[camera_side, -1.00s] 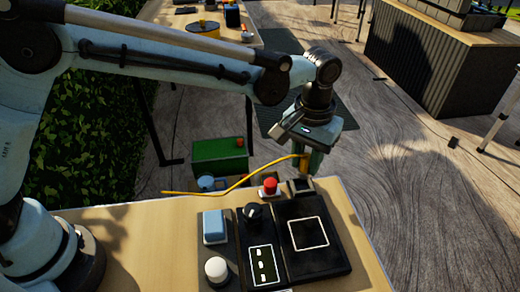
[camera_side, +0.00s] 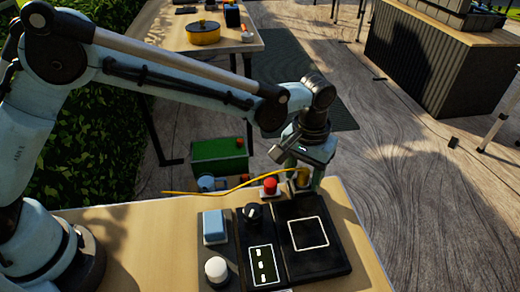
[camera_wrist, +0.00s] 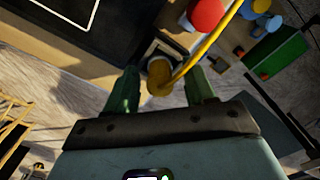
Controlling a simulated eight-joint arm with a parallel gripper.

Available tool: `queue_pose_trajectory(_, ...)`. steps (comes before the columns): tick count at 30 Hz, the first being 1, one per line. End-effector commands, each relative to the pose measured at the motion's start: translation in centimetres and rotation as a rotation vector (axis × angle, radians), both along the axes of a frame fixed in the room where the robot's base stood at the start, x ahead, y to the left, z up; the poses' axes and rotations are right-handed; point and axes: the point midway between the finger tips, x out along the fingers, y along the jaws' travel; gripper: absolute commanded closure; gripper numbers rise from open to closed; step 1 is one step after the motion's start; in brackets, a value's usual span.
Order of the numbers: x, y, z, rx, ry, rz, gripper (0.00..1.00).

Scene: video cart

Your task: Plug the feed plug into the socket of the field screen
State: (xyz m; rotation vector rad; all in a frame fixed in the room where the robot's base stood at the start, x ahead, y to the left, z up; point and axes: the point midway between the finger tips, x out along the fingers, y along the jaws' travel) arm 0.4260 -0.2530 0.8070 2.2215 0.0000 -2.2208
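The feed plug (camera_side: 302,177) is a small yellow-orange plug on a yellow cable (camera_side: 225,191) running left. It stands at the dark square socket (camera_side: 300,188) on the back edge of the field screen (camera_side: 309,234), a black panel with a white square outline. In the wrist view the plug (camera_wrist: 160,75) covers part of the socket (camera_wrist: 172,48); how deep it sits is hidden. My gripper (camera_side: 304,180) is low over the socket, its green fingers apart on either side of the plug. In the wrist view my gripper (camera_wrist: 162,88) shows gaps between plug and fingers.
A red button (camera_side: 270,186) stands close left of the socket. A green box (camera_side: 220,155) is beyond the table edge.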

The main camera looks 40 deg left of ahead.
Motion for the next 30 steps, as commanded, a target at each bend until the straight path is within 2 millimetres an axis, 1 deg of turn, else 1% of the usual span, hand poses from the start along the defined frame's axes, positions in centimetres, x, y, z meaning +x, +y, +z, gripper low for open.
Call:
queue_pose_trajectory(8, 0.0, 0.0, 0.1, 0.000, 0.000, 0.000, 0.45)
queue_pose_trajectory(11, 0.0, 0.0, 0.5, 0.000, 0.000, 0.000, 0.45)
queue_pose_trajectory(13, 0.0, 0.0, 1.3, 0.000, 0.000, 0.000, 0.45)
queue_pose_trajectory(17, 0.0, 0.0, 3.6, 0.000, 0.000, 0.000, 0.45)
queue_pose_trajectory(21, 0.0, 0.0, 6.6, 0.000, 0.000, 0.000, 0.45)
queue_pose_trajectory(24, 0.0, 0.0, 8.5, 0.000, 0.000, 0.000, 0.45)
queue_pose_trajectory(27, 0.0, 0.0, 10.0, 0.000, 0.000, 0.000, 0.45)
queue_pose_trajectory(30, 0.0, 0.0, 11.2, 0.000, 0.000, 0.000, 0.45)
